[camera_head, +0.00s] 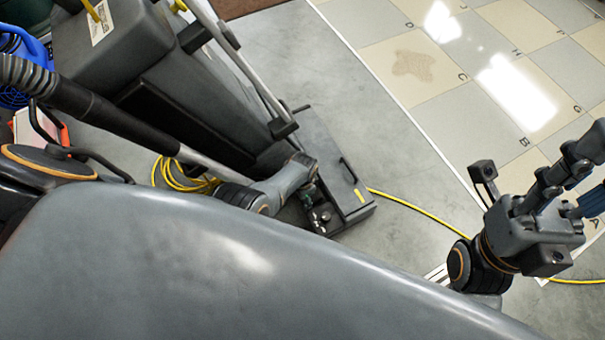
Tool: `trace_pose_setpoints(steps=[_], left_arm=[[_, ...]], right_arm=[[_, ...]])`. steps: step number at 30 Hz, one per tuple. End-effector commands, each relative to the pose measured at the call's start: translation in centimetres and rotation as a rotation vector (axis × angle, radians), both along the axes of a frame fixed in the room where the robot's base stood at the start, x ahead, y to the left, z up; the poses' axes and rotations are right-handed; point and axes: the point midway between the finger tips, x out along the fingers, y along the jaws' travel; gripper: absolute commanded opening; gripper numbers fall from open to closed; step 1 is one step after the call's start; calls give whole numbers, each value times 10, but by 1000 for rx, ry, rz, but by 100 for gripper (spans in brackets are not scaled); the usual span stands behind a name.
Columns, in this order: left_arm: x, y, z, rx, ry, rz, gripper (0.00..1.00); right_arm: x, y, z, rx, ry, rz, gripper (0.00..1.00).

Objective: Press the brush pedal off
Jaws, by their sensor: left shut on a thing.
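A tall grey and black floor machine (205,105) stands upper left. A low black box-shaped part (334,160) with a handle on top lies at its foot. My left arm comes from behind my grey body, and my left gripper (315,206) is at the near end of this box, shut on a small dark part there. I cannot make out a separate brush pedal; this spot is dark and partly hidden by the arm. My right gripper (590,165) is at the right edge, clear of the machine; its fingertips are cut off.
A yellow cable (425,212) runs over the grey floor, with a coil (180,175) beside the machine. A ribbed black hose (60,92) and a blue object (30,65) are at left. Lettered floor tiles (485,85) lie open at upper right.

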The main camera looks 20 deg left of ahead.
Motion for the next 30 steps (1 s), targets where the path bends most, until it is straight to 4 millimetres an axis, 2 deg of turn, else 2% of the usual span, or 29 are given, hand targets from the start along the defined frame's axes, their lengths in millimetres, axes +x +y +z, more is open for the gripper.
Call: trace_pose_setpoints(steps=[5, 6, 7, 19, 30], left_arm=[[0, -1, 0, 0, 0, 1, 29], [0, -1, 0, 0, 0, 1, 66], [0, -1, 0, 1, 1, 1, 70], [2, -2, -1, 14, 20, -2, 70], [10, -8, -1, 163, 212, -1, 70]], right_arm=[[0, 0, 0, -1, -1, 0, 40], [0, 0, 0, -1, -1, 0, 40], [0, 0, 0, -1, -1, 0, 40], [0, 0, -6, 0, -3, 0, 40], [0, 0, -57, 0, -2, 0, 40]])
